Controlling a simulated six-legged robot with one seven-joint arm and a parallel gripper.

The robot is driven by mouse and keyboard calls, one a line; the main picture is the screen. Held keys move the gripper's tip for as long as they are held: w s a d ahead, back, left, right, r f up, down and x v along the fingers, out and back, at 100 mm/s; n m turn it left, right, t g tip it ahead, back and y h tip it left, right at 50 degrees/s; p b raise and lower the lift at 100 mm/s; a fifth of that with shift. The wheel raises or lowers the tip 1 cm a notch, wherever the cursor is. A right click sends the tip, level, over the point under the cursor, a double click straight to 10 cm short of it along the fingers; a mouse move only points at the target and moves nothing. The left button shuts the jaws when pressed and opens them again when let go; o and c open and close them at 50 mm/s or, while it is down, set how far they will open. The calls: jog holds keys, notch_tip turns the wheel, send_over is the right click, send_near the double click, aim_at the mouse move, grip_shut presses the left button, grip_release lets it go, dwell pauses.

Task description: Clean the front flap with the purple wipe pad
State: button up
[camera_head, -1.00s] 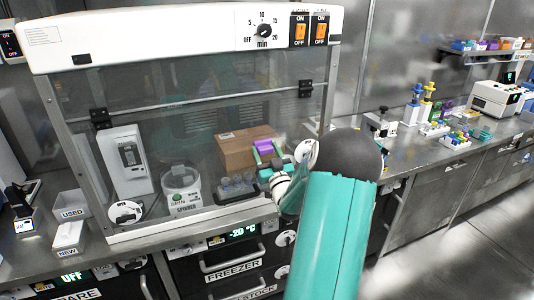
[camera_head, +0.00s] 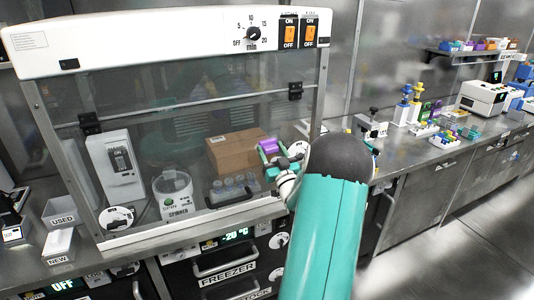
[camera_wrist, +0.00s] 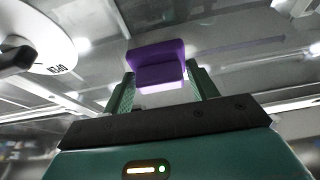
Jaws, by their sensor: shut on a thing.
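The purple wipe pad (camera_head: 268,144) is held between the fingers of my gripper (camera_head: 270,155). In the wrist view the purple pad (camera_wrist: 157,65) sits between the two green fingers of my gripper (camera_wrist: 162,85), and the gripper is shut on it. The front flap (camera_head: 200,100) is the clear panel of the cabinet under the white top housing. My gripper and pad are in front of its lower right part. Whether the pad touches the panel cannot be told.
Through the panel show a cardboard box (camera_head: 237,152), a spinner (camera_head: 173,193) and a tube rack (camera_head: 232,187). USED (camera_head: 61,212) and NEW (camera_head: 58,245) bins stand at left. Lab items crowd the right counter.

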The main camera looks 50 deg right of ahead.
jog(key=shift+s+d, duration=0.4)
jog(key=shift+d, duration=0.3)
jog(key=shift+s+d, duration=0.45)
jog(key=shift+d, duration=0.3)
jog(key=shift+s+d, duration=0.4)
jog(key=shift+d, duration=0.3)
jog(key=shift+w, duration=0.1)
